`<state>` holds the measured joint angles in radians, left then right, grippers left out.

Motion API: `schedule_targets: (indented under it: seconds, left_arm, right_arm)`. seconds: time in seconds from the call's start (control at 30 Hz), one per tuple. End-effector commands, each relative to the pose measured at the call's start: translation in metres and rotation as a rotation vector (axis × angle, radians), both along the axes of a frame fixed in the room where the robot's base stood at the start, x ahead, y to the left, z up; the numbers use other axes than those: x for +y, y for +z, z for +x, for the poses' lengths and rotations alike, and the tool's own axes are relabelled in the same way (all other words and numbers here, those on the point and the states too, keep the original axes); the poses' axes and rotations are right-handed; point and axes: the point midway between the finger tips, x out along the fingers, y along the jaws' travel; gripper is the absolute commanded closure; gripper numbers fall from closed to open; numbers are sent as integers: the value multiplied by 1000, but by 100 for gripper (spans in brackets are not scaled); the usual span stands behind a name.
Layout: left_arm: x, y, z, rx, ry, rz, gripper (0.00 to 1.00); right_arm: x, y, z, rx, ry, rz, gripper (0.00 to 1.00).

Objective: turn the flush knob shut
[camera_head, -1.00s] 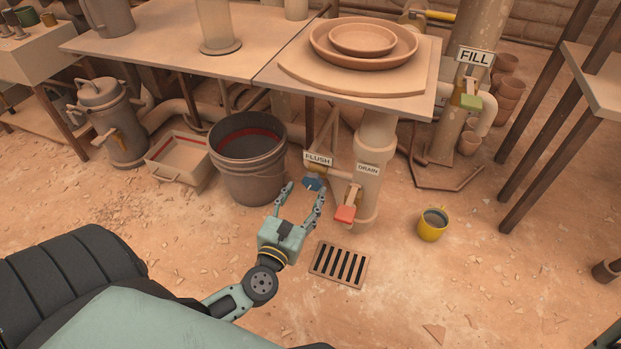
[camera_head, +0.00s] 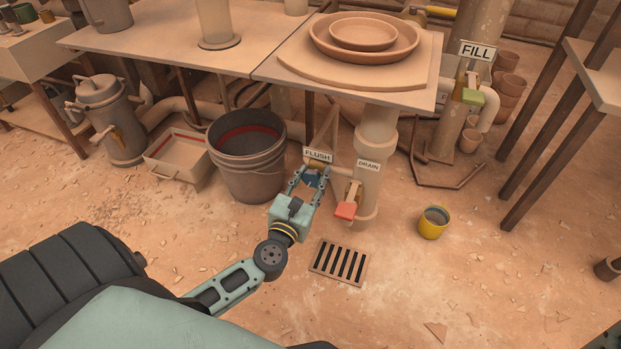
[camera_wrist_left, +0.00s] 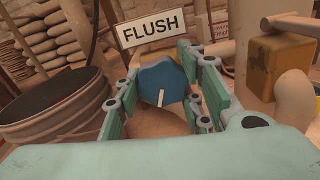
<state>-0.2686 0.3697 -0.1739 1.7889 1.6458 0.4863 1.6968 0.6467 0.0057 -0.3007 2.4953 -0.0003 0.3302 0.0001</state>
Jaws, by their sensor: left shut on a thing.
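The flush knob (camera_head: 311,178) is blue and sits just below the FLUSH sign (camera_head: 318,155), on a pipe under the table. In the left wrist view the knob (camera_wrist_left: 162,82) shows a pale mark on its face, slanting slightly from vertical. My left gripper (camera_head: 309,177) is shut on the knob, with a finger on either side of it. The fingers (camera_wrist_left: 160,97) hide the knob's side edges. My right gripper is not in view.
The DRAIN tap's red handle (camera_head: 345,210) is close to the right of my left gripper. A dark bucket (camera_head: 250,180) stands to the left. A floor grate (camera_head: 339,262) and a yellow mug (camera_head: 433,223) are nearby. The table (camera_head: 290,75) overhangs the pipes.

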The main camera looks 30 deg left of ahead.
Motion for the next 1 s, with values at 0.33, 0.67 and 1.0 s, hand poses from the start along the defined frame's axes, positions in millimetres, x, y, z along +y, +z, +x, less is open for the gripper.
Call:
schedule_targets:
  seconds: [0.33,0.67,1.0]
  left_arm:
    - [3,0,0,1,6,2,90]
    - [4,0,0,3,9,12,90]
    - [5,1,-1,10,11,42,90]
  right_arm:
    - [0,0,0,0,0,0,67]
    - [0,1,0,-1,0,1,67]
    - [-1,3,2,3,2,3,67]
